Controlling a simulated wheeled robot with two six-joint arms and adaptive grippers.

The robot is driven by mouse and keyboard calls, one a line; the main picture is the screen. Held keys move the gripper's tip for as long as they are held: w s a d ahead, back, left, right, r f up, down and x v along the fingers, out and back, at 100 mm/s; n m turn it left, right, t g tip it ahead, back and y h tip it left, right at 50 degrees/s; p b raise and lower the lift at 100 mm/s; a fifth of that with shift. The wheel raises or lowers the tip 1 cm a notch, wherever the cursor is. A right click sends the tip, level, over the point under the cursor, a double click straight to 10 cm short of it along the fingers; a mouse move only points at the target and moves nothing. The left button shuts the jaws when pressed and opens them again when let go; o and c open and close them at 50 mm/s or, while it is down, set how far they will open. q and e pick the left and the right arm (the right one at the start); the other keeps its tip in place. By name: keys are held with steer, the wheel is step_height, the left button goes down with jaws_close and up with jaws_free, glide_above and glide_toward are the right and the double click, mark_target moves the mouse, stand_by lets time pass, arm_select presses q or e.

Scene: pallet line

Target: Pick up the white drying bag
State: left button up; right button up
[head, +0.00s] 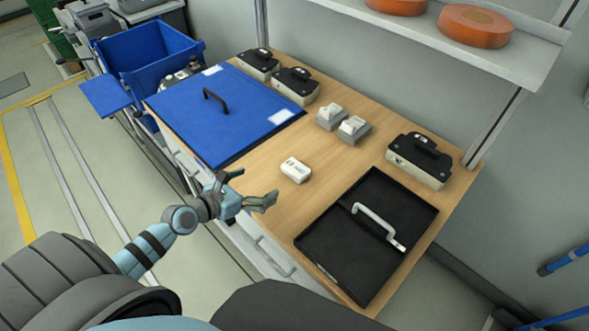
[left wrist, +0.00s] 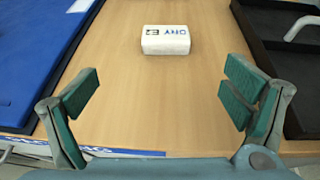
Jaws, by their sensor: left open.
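The white drying bag (head: 296,169) is a small white block with dark print, lying on the wooden table (head: 265,168) between a blue lid and a black tray. In the left wrist view the bag (left wrist: 165,39) lies ahead of the fingers, near the top middle, with blue and black lettering facing me. My left gripper (head: 252,188) is at the table's front edge, short of the bag and not touching it. Its two green-padded fingers (left wrist: 158,98) are spread wide with nothing between them. My right gripper does not show.
The blue panel with a black handle (head: 226,110) lies left of the bag. The black tray with a grey handle (head: 318,248) lies to the right. Several black-and-beige cases (head: 419,160) and two small grey-white blocks (head: 354,130) stand behind. Bare wood lies around the bag.

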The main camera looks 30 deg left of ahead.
mark_target(292, 170)
arm_select(q)
steer(key=b+x, duration=0.1)
steer(key=x, duration=0.3)
steer(key=b+x, duration=0.2)
steer(key=x, duration=0.2)
steer(key=d+b+x, duration=0.1)
steer(key=x, duration=0.4)
steer(key=shift+s+f, duration=0.1)
steer(key=c, duration=1.2)
